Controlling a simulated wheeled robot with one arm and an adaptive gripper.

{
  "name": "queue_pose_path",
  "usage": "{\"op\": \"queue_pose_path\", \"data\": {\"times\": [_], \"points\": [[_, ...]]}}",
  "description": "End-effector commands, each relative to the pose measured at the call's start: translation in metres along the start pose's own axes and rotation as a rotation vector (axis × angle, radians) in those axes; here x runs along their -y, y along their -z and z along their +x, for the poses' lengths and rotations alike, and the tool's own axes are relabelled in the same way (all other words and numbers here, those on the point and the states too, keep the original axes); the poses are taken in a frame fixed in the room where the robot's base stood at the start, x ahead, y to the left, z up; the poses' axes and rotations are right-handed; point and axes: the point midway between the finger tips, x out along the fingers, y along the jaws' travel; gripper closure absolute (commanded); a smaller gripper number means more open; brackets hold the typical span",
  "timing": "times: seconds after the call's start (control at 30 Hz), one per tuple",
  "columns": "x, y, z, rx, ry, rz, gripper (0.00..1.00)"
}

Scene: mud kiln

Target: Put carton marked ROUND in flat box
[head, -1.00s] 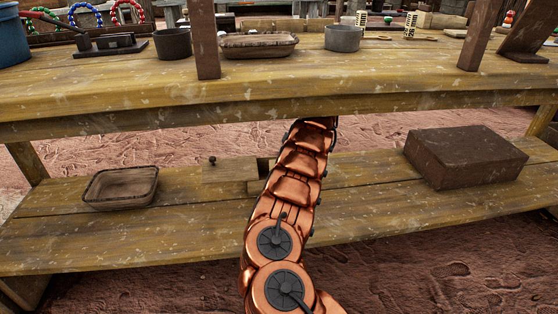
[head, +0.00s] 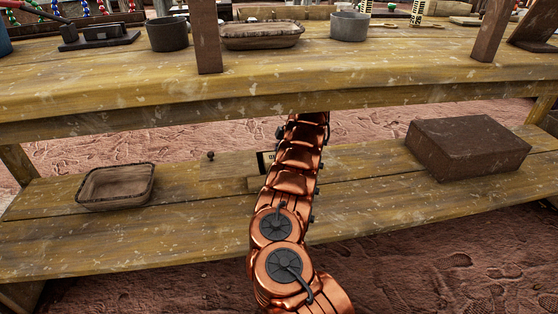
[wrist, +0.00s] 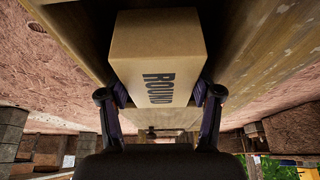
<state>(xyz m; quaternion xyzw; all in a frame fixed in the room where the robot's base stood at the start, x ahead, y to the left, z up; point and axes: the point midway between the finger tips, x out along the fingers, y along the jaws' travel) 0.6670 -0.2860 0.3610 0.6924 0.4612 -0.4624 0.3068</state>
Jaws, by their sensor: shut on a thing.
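The tan cardboard carton (wrist: 158,45), with ROUND in dark letters on its face, fills the upper middle of the wrist view. My gripper (wrist: 159,93) is shut on it, one finger on each side. In the head view my arm reaches under the upper tabletop, and my gripper is hidden behind it. A shallow, open, box-like tray (head: 115,186) sits on the lower shelf at left and looks empty. A flat pale wooden piece with a knob (head: 228,167) lies right of it, partly behind my arm. I cannot tell which is the flat box.
A dark brown block-like box (head: 468,150) stands at the right of the lower shelf (head: 190,240). The upper tabletop (head: 330,85) overhangs my arm and carries a dark pot (head: 167,34), a shallow dish (head: 262,36) and a grey pot (head: 349,26).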

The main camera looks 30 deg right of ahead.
Motion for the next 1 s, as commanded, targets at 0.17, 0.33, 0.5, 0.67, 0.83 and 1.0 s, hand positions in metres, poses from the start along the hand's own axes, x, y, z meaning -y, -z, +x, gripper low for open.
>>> {"op": "queue_pose_path", "data": {"times": [0.17, 0.33, 0.5, 0.67, 0.83, 1.0], "points": [[0.000, 0.000, -0.002, 0.000, -0.002, 0.000, 0.90], [0.000, -0.002, 0.001, 0.000, -0.002, 0.002, 0.90], [0.000, -0.004, 0.004, 0.000, -0.002, 0.002, 0.90], [0.000, -0.005, 0.008, 0.000, -0.002, 0.002, 0.90], [0.000, -0.006, 0.009, 0.000, -0.002, 0.002, 0.32], [0.000, -0.006, 0.009, 0.000, -0.002, 0.002, 0.14]]}}
